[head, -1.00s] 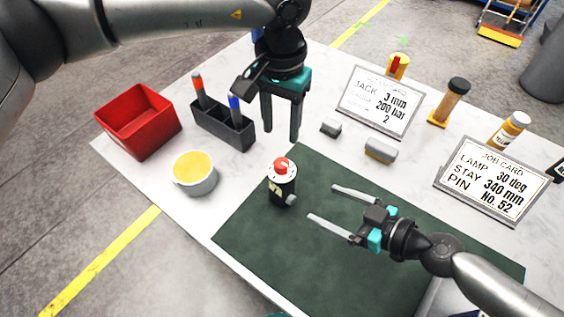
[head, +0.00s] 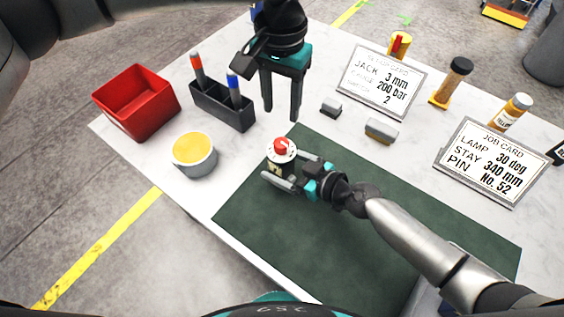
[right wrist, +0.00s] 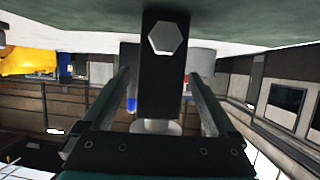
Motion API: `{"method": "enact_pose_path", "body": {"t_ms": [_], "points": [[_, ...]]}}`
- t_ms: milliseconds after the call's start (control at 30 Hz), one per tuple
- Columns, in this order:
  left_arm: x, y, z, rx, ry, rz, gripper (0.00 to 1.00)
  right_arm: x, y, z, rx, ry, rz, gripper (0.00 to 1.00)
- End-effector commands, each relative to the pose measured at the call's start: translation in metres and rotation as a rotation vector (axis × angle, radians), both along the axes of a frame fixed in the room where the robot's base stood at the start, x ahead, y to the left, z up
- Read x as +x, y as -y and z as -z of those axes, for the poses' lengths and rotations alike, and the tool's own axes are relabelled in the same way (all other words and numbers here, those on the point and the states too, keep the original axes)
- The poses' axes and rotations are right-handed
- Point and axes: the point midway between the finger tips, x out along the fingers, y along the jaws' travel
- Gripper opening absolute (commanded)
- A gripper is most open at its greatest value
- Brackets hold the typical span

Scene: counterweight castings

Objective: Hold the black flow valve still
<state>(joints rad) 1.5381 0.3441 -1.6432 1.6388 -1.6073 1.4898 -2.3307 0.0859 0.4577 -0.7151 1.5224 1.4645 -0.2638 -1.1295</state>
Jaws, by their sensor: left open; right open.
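The black flow valve (head: 280,167) stands upright on the green mat's far left part, with a red knob on a white dial on top. My right gripper (head: 283,174) is open, with its fingers on either side of the valve. In the right wrist view, which is upside down, the black valve body (right wrist: 165,85) with a hexagonal metal fitting is between the fingers, with gaps visible at both sides. My left gripper (head: 281,110) is open and empty, pointing down behind the valve, near the pen holder.
The green mat (head: 370,225) is mostly bare. A grey cup with yellow contents (head: 194,165), a red bin (head: 136,110) and a dark pen holder (head: 222,112) stand at left. Two grey blocks, two lettered cards (head: 381,85) (head: 492,165) and several bottle-like items stand at the back and right.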

Motion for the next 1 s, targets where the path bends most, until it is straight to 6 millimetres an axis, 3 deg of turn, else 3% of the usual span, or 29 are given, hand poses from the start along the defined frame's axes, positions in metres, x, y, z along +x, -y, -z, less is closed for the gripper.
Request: {"method": "enact_pose_path", "body": {"t_ms": [367,1000], "points": [[0.0,0.0001,-0.0001,0.0,0.0,0.0,0.5,0.0025,-0.0028,0.0013,-0.001,0.001,0.0,0.91],[0.0,0.0,0.0,0.0,0.0,0.0,0.5,0.0022,-0.0025,0.0014,-0.001,0.001,0.0,0.19]]}}
